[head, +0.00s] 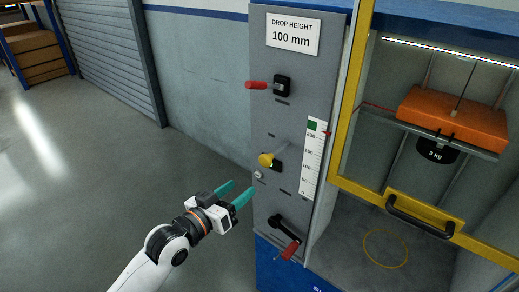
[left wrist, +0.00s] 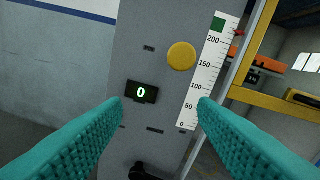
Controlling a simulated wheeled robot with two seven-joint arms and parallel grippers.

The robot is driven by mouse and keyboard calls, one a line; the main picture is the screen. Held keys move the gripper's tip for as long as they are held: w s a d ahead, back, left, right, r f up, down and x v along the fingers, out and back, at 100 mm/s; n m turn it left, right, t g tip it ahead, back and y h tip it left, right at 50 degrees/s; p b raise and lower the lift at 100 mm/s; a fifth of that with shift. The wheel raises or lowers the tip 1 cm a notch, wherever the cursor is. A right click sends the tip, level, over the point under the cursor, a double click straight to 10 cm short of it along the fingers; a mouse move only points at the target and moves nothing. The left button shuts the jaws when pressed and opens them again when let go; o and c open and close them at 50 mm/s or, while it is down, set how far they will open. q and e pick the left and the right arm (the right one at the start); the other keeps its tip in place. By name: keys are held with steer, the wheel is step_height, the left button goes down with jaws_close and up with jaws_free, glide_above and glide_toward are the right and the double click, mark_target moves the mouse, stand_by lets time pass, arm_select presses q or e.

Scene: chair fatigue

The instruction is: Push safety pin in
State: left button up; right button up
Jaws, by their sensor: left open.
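A yellow round-headed pin (head: 266,160), which looks like the safety pin, sticks out of the grey control panel (head: 263,110) on a pale shaft in the head view. In the left wrist view its yellow head (left wrist: 181,56) faces me, above the fingertips and slightly right of centre. My left gripper (head: 241,190), with teal fingers, is open and empty, below and left of the pin and apart from it. The left wrist view shows the open gap (left wrist: 160,104) between its fingers, with the panel beyond. My right gripper is not in view.
A red-handled lever (head: 258,85) sticks out above the pin, and a crank (head: 286,236) sits below. A display (left wrist: 141,92) reads 0. A yellow-framed guard (head: 352,90) encloses an orange block (head: 455,118) and a 3 kg weight (head: 437,151). Floor at left is clear.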

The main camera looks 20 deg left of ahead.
arm_select(q)
glide_toward(263, 161)
steer(key=shift+t, duration=0.3)
steer(key=p+x, duration=0.2)
steer(key=x, duration=0.9)
steer(key=shift+s+d+f, duration=0.1)
steer(key=shift+f, duration=0.1)
steer(key=shift+w+d+f+p, duration=0.1)
steer(key=shift+w+d+p, duration=0.15)
steer(key=shift+w, duration=0.25)
steer(key=c, duration=1.1)
steer(key=shift+w, duration=0.1)
jaws_close()
